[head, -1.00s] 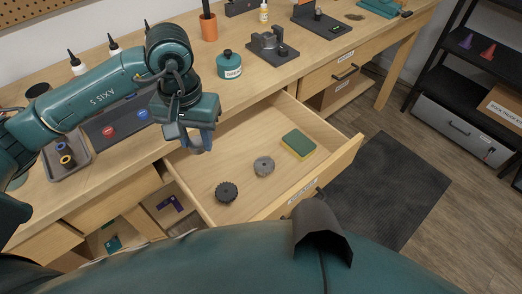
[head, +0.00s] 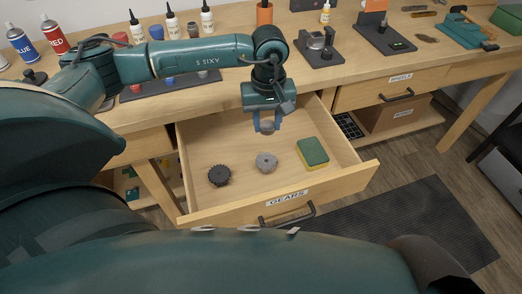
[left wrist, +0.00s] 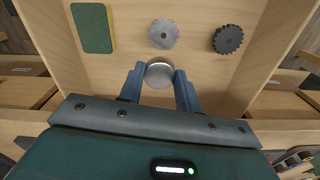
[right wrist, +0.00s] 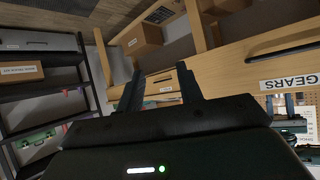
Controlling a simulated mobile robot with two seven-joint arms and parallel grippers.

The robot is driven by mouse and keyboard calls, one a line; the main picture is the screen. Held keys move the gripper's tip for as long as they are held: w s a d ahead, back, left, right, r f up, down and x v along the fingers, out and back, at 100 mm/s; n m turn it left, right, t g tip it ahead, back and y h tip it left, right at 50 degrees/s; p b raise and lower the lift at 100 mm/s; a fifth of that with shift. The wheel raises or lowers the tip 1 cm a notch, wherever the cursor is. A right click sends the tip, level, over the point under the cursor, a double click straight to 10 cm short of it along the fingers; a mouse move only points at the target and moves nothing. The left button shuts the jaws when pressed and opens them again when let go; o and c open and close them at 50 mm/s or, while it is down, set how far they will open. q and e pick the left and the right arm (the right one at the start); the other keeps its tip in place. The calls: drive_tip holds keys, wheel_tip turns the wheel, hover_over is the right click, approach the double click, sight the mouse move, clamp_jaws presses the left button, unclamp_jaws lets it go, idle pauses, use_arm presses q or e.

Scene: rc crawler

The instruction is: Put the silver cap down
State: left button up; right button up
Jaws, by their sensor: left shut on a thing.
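The silver cap (left wrist: 159,72) is round and held between the two blue fingers of my left gripper (left wrist: 160,80). In the head view the left gripper (head: 266,122) hangs over the back part of the open drawer (head: 240,213) labelled GEARS, with the cap (head: 267,128) at its tips. The cap appears above the drawer floor; the exact gap is unclear. In the drawer lie a dark gear (head: 219,175), a grey gear (head: 266,162) and a green and yellow sponge (head: 312,152). My right gripper (right wrist: 160,88) is open and empty, outside the drawer.
The workbench top (head: 225,65) behind the drawer carries several bottles, a grey fixture (head: 318,50) and an orange-backed stand (head: 378,30). The drawer floor around the gears has free room. A dark mat (head: 400,215) lies on the floor at the right.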

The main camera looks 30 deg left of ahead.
use_arm(q)
drive_tip(key=w+a+f+n+b, duration=0.1)
drive_tip(key=w+a+f+n, duration=0.3)
drive_tip(key=a+n, duration=0.1)
hover_over(257, 146)
drive_tip(key=shift+n, duration=0.3)
wheel_tip(257, 146, down, 6)
drive_tip(key=shift+r, duration=0.1)
wheel_tip(257, 146, down, 4)
drive_tip(key=shift+f+p, duration=0.2)
drive_tip(key=shift+p, duration=0.1)
use_arm(e)
drive_tip(key=shift+w+r, duration=0.15)
drive_tip(key=shift+w, duration=0.15)
use_arm(q)
drive_tip(key=shift+f, duration=0.2)
drive_tip(key=o, duration=1)
drive_tip(key=shift+o, duration=0.4)
use_arm(e)
drive_tip(key=shift+w+a+r, duration=0.1)
drive_tip(key=shift+a+r, duration=0.1)
drive_tip(key=shift+r, duration=0.05)
